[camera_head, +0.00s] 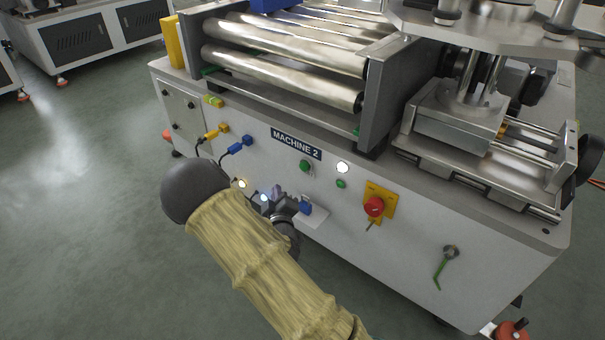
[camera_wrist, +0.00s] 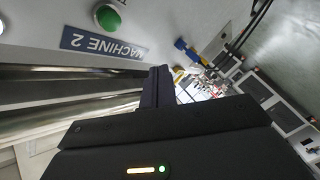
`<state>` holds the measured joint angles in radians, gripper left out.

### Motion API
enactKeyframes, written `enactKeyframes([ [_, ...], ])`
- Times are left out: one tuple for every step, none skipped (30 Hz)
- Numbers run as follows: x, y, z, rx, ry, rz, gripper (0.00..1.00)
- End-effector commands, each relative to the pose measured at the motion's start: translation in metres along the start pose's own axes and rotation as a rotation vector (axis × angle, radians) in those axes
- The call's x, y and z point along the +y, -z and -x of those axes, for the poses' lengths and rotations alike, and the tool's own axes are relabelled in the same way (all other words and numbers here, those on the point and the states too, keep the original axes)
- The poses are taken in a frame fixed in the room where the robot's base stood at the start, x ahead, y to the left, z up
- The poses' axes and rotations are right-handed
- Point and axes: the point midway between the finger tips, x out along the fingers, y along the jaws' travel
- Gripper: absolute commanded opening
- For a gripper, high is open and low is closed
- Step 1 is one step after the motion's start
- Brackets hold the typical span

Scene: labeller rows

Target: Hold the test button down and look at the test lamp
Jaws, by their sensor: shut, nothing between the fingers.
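The white front panel (camera_head: 215,140) of the machine carries a "MACHINE 2" label (camera_head: 297,144). A green button (camera_head: 306,167) is below the label, and a smaller green button (camera_head: 341,183) sits to its right under a glowing white lamp (camera_head: 342,167). I cannot read which is the test button or test lamp. In the wrist view a green button (camera_wrist: 107,17) shows near the top, beside the upside-down label (camera_wrist: 103,43). My gripper (camera_wrist: 160,72) is shut and empty. In the head view it is low before the panel, partly hidden by my arm, left of and below the green buttons.
A red knob on a yellow plate (camera_head: 374,206) is to the right, with a green-handled lever (camera_head: 447,260) beyond. Yellow and blue cable plugs (camera_head: 235,146) stick out at left. Steel rollers (camera_head: 285,65) lie above the panel. Open floor (camera_head: 80,190) is at left.

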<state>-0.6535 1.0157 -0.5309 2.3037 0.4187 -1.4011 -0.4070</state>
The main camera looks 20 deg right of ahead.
Motion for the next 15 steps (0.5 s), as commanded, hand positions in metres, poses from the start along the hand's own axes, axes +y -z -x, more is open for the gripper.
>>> enactKeyframes([
  [0.001, 0.0, 0.0, -0.001, 0.0, -0.001, 0.0],
  [0.001, 0.0, 0.0, -0.001, 0.001, -0.001, 0.0],
  [0.001, 0.0, 0.0, -0.001, 0.001, -0.001, 0.0],
  [0.001, 0.0, 0.0, -0.001, 0.001, -0.001, 0.0],
  [0.001, 0.0, 0.0, -0.001, 0.001, -0.001, 0.0],
  [0.001, 0.0, -0.001, -0.002, 0.001, -0.001, 0.0],
  [0.001, -0.001, -0.001, -0.002, 0.001, -0.001, 0.0],
  [0.002, -0.001, -0.002, -0.002, 0.001, -0.001, 0.0],
  [0.003, -0.002, -0.004, -0.002, 0.001, -0.002, 0.0],
  [0.004, -0.003, -0.005, -0.002, 0.001, -0.002, 0.0],
  [0.005, -0.004, -0.006, -0.002, 0.0, -0.002, 0.0],
  [0.007, -0.007, -0.009, -0.003, -0.001, -0.002, 0.0],
  [0.009, -0.008, -0.011, -0.003, -0.001, -0.002, 0.0],
  [0.01, -0.01, -0.013, -0.003, -0.001, -0.001, 0.0],
  [0.013, -0.012, -0.016, -0.003, -0.001, -0.001, 0.0],
])
